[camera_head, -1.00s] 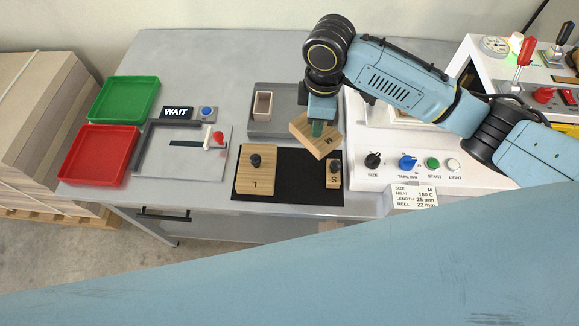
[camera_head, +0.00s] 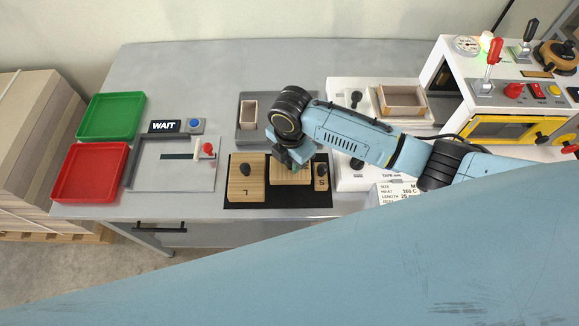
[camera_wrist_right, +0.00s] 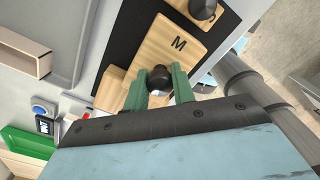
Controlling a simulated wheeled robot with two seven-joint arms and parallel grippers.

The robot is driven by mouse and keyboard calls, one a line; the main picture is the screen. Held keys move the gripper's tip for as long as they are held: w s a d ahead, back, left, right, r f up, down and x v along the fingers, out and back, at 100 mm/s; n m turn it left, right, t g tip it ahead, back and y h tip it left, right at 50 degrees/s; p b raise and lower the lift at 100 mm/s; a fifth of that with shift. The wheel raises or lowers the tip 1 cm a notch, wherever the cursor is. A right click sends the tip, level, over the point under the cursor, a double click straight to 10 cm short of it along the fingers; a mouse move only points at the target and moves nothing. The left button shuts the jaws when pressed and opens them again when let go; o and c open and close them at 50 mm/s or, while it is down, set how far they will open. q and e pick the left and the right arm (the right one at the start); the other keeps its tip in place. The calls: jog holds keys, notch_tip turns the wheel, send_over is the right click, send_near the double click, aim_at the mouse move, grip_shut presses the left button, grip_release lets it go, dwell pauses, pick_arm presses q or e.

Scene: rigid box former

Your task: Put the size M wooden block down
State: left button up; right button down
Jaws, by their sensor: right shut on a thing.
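The size M wooden block (camera_head: 290,177) is over the black mat (camera_head: 278,198), between the L block (camera_head: 240,190) and the S block (camera_head: 321,184). In the right wrist view the M block (camera_wrist_right: 172,45) shows its letter and black knob. My right gripper (camera_wrist_right: 162,83) has its green fingers closed on either side of that knob. In the head view the right gripper (camera_head: 291,162) covers part of the block. The block looks level, but I cannot tell whether it touches the mat. My left gripper is out of view.
A grey tray with a small wooden box (camera_head: 249,115) lies behind the mat. A fixture (camera_head: 172,180) with a red knob is at left, beside the red tray (camera_head: 92,172) and green tray (camera_head: 112,118).

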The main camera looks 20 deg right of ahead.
aim_at(290, 167)
jog(key=shift+f, duration=1.75)
jog(key=shift+f, duration=0.2)
jog(key=c, duration=1.2)
grip_release()
jog(key=shift+o, duration=0.2)
notch_tip(290, 167, up, 12)
jog(key=shift+r+p, duration=0.2)
jog(key=shift+p, duration=0.25)
